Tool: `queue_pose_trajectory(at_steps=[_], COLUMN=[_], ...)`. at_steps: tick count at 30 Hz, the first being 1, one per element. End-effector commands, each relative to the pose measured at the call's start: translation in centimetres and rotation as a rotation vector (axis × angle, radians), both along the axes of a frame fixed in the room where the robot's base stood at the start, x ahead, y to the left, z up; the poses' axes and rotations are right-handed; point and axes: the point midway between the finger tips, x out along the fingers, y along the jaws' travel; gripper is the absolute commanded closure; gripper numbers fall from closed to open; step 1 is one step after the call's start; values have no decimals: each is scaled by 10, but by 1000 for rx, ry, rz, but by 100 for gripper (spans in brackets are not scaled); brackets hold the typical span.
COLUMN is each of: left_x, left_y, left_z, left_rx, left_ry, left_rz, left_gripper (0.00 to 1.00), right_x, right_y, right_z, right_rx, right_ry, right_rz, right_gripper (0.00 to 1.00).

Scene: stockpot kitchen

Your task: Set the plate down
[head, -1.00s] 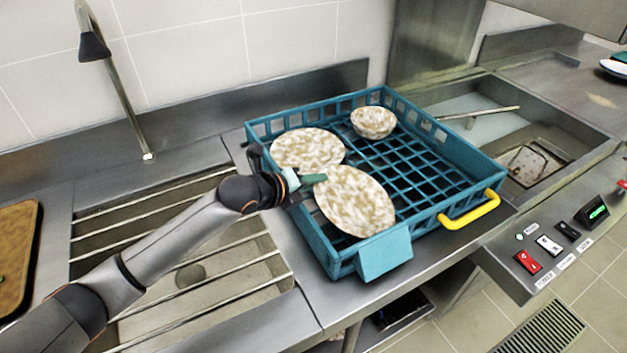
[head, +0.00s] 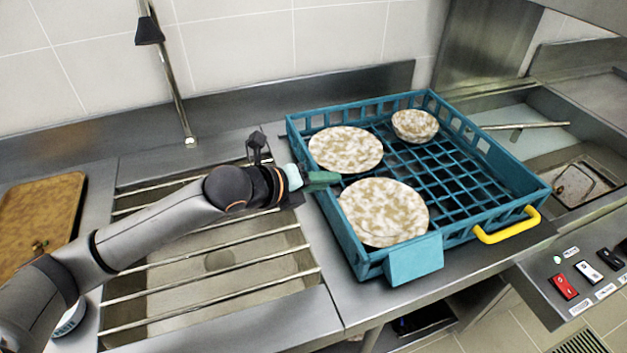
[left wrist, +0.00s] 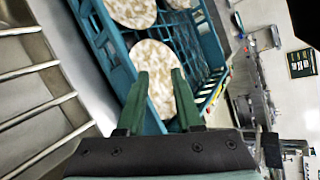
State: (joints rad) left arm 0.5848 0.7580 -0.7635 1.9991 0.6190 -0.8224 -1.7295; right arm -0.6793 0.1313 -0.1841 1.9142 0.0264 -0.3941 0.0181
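The near speckled brown-and-white plate (head: 385,212) lies in the front left part of the teal rack (head: 415,259). A second speckled plate (head: 346,150) lies behind it, and a speckled bowl (head: 415,126) sits at the back of the rack. My left gripper (head: 328,179) is over the rack's left wall, just left of the near plate. In the left wrist view its green fingers (left wrist: 158,88) are spread, with the near plate (left wrist: 150,68) showing beyond and between them. Nothing is held, and the gripper looks apart from the plate. My right gripper is out of view.
A sink with metal bars (head: 215,262) is left of the rack, with a tap (head: 172,80) behind it. A brown tray (head: 42,215) is at far left. The rack has a yellow handle (head: 507,226). Its right part is empty grid. Another sink (head: 570,185) lies to the right.

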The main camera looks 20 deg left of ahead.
Motion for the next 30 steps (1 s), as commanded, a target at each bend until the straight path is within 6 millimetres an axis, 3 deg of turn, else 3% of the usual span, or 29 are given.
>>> queue_pose_trajectory(at_steps=[9,30], left_x=[-20,-21], left_y=[14,14], left_z=[14,14], left_rx=[-1,-1], left_ry=[0,0], left_rz=[0,0], left_gripper=[65,65], right_x=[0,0], right_y=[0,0], right_z=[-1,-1], right_rx=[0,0], right_ry=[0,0], right_rz=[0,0], right_gripper=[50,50])
